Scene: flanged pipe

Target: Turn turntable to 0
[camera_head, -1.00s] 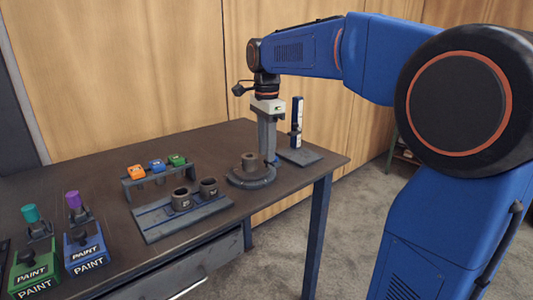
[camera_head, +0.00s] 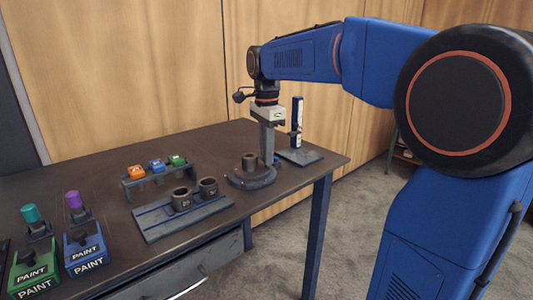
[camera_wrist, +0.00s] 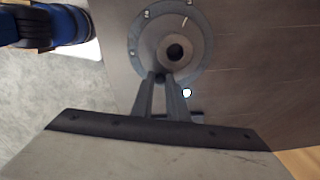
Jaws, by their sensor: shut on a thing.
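The turntable (camera_head: 262,182) is a dark round disc near the table's right end. A short upright pipe (camera_head: 249,161) stands on it. In the head view my gripper (camera_head: 267,158) stands just behind the pipe.
A blue-and-white upright gauge (camera_head: 297,115) on a flat base stands close right of my gripper. Paint boxes (camera_head: 85,252) stand at the far left.

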